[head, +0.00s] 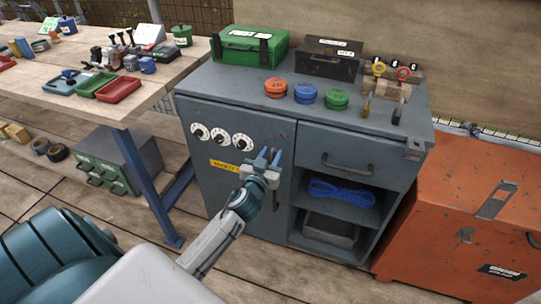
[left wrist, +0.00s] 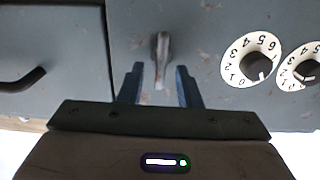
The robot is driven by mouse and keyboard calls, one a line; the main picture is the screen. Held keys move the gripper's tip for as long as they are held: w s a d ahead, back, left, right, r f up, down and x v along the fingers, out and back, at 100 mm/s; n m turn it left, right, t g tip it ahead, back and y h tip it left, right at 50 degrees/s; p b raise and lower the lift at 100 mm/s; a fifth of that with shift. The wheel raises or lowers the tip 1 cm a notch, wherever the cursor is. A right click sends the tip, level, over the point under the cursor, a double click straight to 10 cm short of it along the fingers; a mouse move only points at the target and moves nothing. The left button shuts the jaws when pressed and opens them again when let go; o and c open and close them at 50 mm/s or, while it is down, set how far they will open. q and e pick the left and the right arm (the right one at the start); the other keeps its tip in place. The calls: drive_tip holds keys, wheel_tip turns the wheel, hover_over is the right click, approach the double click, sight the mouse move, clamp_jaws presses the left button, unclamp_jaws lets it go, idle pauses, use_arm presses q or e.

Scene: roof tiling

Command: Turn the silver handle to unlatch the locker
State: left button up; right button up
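The grey locker (head: 215,180) stands ahead, with a door bearing three white dials and a yellow label. The silver handle (left wrist: 162,58) shows in the left wrist view, near the door's edge. In the head view my gripper covers most of it. My left gripper (head: 269,156) is at the door beside the dials. In the left wrist view my left gripper (left wrist: 160,85) is open, one blue finger on each side of the handle's lower end, with gaps showing on both sides. I cannot tell how deep the handle lies between them. My right gripper is not in view.
White dials (head: 220,136) sit just left of my gripper. The drawer (head: 345,150) with a dark pull and an open shelf with blue rope (head: 340,192) are to the right. An orange chest (head: 440,225) stands right; a workbench (head: 120,112) stands left.

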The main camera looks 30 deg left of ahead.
use_arm(q)
clamp_jaws()
